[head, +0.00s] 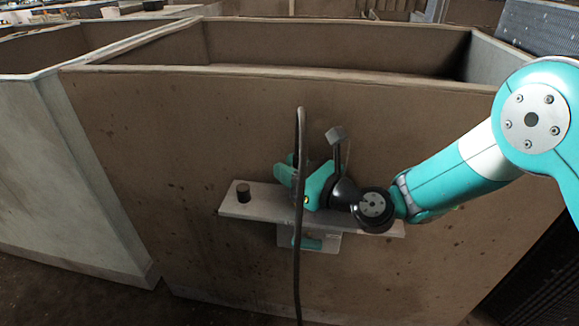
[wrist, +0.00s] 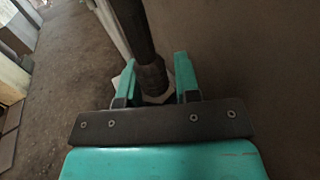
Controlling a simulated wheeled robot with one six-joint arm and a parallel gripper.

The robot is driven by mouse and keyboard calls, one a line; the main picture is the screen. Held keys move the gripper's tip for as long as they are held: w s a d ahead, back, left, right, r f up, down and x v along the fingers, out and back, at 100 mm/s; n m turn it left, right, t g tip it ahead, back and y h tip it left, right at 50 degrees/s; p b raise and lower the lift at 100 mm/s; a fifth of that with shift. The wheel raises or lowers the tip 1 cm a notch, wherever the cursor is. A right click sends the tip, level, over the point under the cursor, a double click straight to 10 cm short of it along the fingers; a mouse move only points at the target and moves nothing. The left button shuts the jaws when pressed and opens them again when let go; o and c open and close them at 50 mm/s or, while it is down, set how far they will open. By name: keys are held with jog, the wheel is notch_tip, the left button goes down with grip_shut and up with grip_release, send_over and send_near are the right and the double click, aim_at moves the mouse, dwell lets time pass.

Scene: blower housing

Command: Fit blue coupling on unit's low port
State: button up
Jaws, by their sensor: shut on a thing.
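My gripper (head: 300,182) is at the front of the brown housing, just above a pale ledge (head: 262,203). In the wrist view its two teal fingers (wrist: 156,80) stand either side of a dark hose end with a dark collar (wrist: 153,78), and it is shut on this coupling. No blue shows clearly on the coupling. A dark hose (head: 297,265) hangs in front of the gripper and partly hides it. A pale block (head: 328,240) with a teal strip sits under the ledge. I cannot make out a low port.
The tall brown housing wall (head: 150,150) is close behind the gripper. Another open bin (head: 60,170) stands at the left. Bare floor (wrist: 60,90) shows in the wrist view.

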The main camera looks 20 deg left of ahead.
jog(key=shift+f+b, duration=0.75)
jog(key=shift+f, duration=0.45)
jog(key=o, duration=1.1)
jog(key=b+v, duration=0.1)
jog(key=v, duration=0.2)
jog(key=b+v, duration=0.1)
jog(key=v, duration=0.2)
jog(key=b+v, duration=0.2)
jog(key=v, duration=0.1)
jog(key=shift+d+f, duration=0.25)
jog(key=shift+f, duration=0.05)
jog(key=b+v, duration=0.8)
jog(key=shift+s+r+b, duration=0.15)
jog(key=shift+r+b, duration=0.2)
jog(key=shift+r, duration=0.1)
